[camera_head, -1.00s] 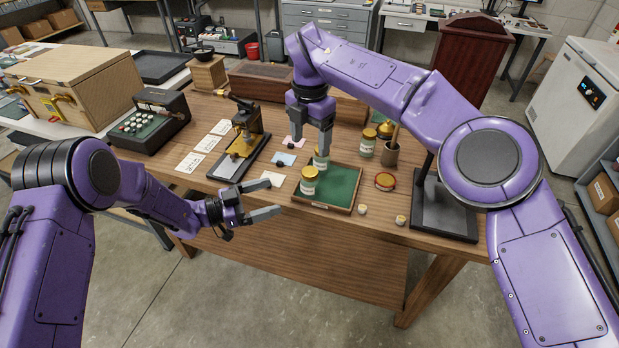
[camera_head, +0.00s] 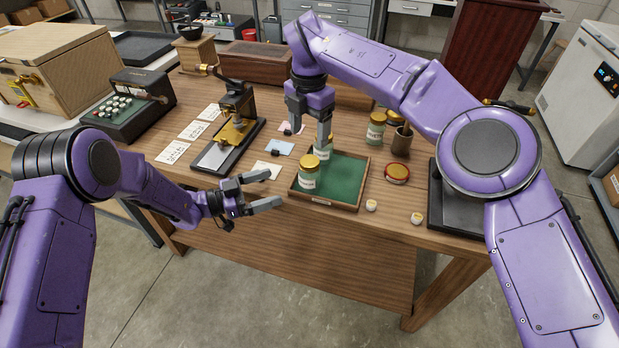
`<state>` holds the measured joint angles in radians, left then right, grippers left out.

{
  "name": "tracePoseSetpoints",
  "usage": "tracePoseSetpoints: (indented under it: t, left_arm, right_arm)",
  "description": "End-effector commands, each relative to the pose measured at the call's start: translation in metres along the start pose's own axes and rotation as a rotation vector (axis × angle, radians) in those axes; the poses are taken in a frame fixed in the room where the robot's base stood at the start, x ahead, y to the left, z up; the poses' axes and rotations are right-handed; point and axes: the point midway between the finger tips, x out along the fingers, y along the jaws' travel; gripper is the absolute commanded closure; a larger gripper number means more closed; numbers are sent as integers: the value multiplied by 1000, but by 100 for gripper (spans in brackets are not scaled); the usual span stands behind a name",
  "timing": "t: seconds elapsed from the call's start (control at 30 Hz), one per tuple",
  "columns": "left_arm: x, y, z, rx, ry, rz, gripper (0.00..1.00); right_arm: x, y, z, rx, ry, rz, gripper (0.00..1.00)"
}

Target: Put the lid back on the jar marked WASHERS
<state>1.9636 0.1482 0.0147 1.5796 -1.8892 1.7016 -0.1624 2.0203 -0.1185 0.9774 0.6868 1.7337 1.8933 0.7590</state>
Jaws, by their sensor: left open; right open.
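A jar with a gold lid (camera_head: 309,174) stands upright at the left of a green-lined wooden tray (camera_head: 347,172). A second jar (camera_head: 323,150) stands just behind it, partly hidden by my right gripper, so I cannot tell if it has a lid. The labels are too small to read, so I cannot tell which jar says WASHERS. A round gold-rimmed lid with a reddish face (camera_head: 397,173) lies flat on the table right of the tray. My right gripper (camera_head: 306,135) is open, pointing down at the second jar. My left gripper (camera_head: 272,188) is open and empty, left of the tray near the table's front edge.
More jars (camera_head: 376,131) and a brown cup (camera_head: 401,142) stand behind the tray. Two small pale items (camera_head: 371,205) (camera_head: 417,218) lie in front. A brass-and-black device (camera_head: 236,122), cards (camera_head: 191,131) and a keyed machine (camera_head: 127,108) are at left. A dark stand base (camera_head: 452,205) is at right.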

Motion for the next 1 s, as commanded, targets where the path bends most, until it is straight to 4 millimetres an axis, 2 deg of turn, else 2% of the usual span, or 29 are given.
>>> tracePoseSetpoints:
  t: [0.4, 0.53, 0.7, 0.97, 1.0]
  left_arm:
    - [74, 1, 0, 0, 1, 4, 11]
    - [91, 1, 0, 1, 0, 3, 11]
    - [102, 1, 0, -1, 1, 2, 11]
    - [103, 0, 0, -1, 1, 1, 11]
    - [103, 0, 0, -1, 1, 1, 20]
  right_arm:
    - [0, -1, 1, 1, 0, 0, 29]
    - [0, -1, 1, 1, 0, 0, 29]
    - [0, -1, 1, 1, 0, 0, 29]
    - [0, -1, 1, 1, 0, 0, 29]
    - [0, -1, 1, 1, 0, 0, 29]
